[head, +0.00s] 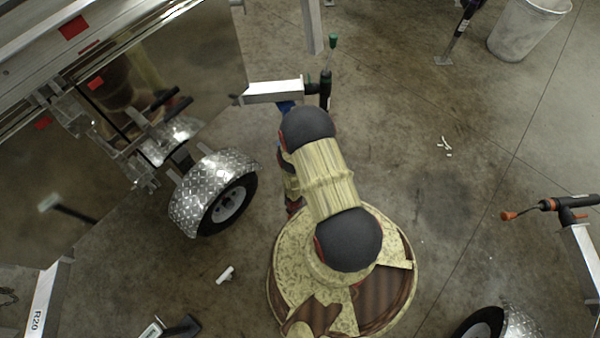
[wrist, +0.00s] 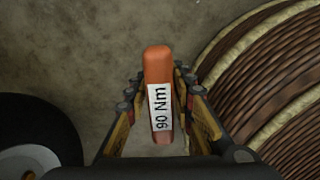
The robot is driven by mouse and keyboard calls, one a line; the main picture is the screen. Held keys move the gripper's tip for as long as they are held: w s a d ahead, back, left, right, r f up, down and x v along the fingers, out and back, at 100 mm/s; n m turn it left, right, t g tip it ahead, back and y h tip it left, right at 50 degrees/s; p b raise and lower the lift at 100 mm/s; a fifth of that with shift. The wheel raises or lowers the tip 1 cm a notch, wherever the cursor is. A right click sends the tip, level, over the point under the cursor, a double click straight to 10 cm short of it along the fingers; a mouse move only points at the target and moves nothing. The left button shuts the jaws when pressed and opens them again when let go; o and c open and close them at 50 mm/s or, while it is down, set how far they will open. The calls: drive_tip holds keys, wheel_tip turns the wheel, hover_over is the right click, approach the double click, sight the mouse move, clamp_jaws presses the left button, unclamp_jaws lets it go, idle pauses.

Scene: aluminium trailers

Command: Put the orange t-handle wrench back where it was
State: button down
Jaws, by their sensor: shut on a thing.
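The orange t-handle wrench (wrist: 158,65) shows in the wrist view as an orange bar with a white "90 Nm" label. My gripper (wrist: 160,105) is shut on it, with a finger on each side of the bar. The bar is held above the concrete floor; the rest of the wrench is hidden. In the head view my arm covers the gripper, and I cannot make out the wrench there. Where it was before cannot be told from these frames.
Tyres with diamond-plate fenders (head: 195,205) stand left and at the lower right. A trailer beam (head: 272,91) holds a green-knobbed jack (head: 326,80). Another jack with an orange-tipped crank (head: 540,207) stands right. A grey bin (head: 527,30) is top right. The floor (head: 440,100) between is mostly clear.

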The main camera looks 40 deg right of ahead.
drive_tip(key=w+d+f+b, duration=0.1)
drive_tip(key=d+f+b, duration=0.2)
drive_tip(key=w+d+f+b, duration=0.2)
drive_tip(key=d+f+b, duration=0.1)
drive_tip(key=f, duration=0.1)
drive_tip(key=w+d+f+b, duration=0.1)
drive_tip(key=d+f+b, duration=0.1)
drive_tip(key=f+b, duration=0.1)
drive_tip(key=shift+w+d+f, duration=0.15)
drive_tip(key=shift+d+f, duration=0.25)
drive_tip(key=shift+f, duration=0.25)
drive_tip(key=c, duration=1.5)
unclamp_jaws()
drive_tip(key=shift+c, duration=0.2)
